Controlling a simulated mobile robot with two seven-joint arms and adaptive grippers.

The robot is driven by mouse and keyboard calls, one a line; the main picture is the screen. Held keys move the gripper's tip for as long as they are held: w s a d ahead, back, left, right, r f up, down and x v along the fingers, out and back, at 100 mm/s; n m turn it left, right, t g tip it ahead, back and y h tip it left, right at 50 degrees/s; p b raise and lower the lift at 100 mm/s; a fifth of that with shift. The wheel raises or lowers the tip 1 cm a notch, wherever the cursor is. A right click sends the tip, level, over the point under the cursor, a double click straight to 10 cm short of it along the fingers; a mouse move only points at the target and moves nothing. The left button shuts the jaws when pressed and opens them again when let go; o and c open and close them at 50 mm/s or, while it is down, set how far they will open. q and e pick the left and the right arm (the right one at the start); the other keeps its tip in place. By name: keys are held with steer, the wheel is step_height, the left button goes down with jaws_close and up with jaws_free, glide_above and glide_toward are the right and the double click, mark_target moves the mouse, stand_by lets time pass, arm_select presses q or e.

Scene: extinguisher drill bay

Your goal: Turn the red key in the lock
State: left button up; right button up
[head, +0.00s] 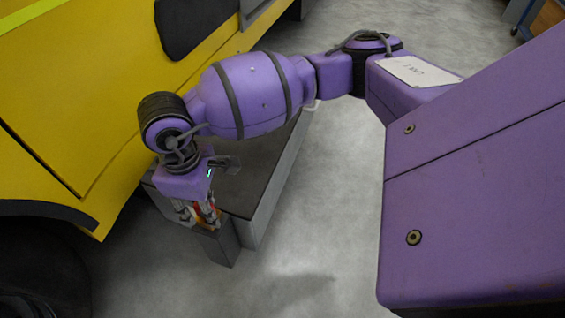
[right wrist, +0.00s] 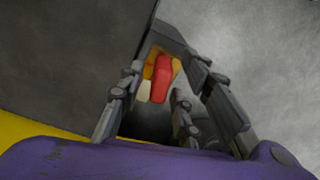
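The red key (right wrist: 162,79) shows in the right wrist view between the fingers of my right gripper (right wrist: 165,75). Yellow-orange and pale parts, likely the lock (right wrist: 148,72), show behind and beside it. The gripper's two fingers stand apart, one on each side of the key, with gaps visible on both sides; I see no clear contact. In the head view my right gripper (head: 203,216) points down at the near end of a grey bench-like block. Only a small bit of red-orange shows between its fingers there; the key and lock are mostly hidden. My left gripper is not in view.
A yellow vehicle (head: 90,110) with a dark wheel (head: 40,265) stands close on the left. The dark-topped grey block (head: 245,185) lies under my right arm. Grey concrete floor (head: 320,230) is clear to the right of the block.

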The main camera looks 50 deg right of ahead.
step_height(320, 180, up, 12)
stand_by(0.7)
